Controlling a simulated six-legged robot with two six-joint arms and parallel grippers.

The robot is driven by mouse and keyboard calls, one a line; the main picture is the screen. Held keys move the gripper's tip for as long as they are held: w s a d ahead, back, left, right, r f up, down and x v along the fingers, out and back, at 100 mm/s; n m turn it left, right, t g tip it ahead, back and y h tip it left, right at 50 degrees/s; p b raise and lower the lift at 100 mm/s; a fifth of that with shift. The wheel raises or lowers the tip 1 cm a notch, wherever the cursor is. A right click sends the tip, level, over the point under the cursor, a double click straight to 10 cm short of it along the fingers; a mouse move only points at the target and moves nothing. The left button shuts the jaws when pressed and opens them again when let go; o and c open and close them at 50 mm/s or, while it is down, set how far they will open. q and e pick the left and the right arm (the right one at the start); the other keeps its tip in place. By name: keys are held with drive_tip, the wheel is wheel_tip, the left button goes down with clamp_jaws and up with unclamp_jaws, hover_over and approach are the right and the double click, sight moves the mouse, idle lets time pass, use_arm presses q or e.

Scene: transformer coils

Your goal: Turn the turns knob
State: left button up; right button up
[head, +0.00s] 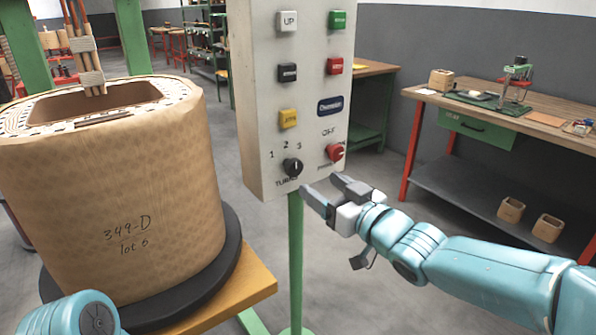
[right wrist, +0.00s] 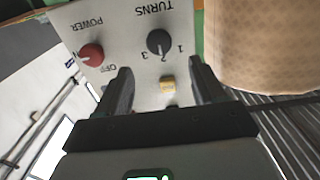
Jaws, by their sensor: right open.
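The black turns knob (head: 292,167) sits low on the left of the white control panel (head: 262,110), under the numbers 1, 2 and 3. It also shows in the right wrist view (right wrist: 158,42), ahead of the fingertips and roughly between them. My left gripper is out of view; only a teal part of my left arm shows at the bottom left.
A red power knob (head: 335,152) is right of the turns knob, with several buttons above. A large brown coil (head: 120,200) stands close left of the panel. A green post (head: 296,260) holds the panel. A workbench (head: 480,105) stands at the right.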

sight(296, 168)
drive_tip(key=x, duration=0.9)
drive_tip(key=shift+w, duration=0.1)
drive_tip(key=c, duration=1)
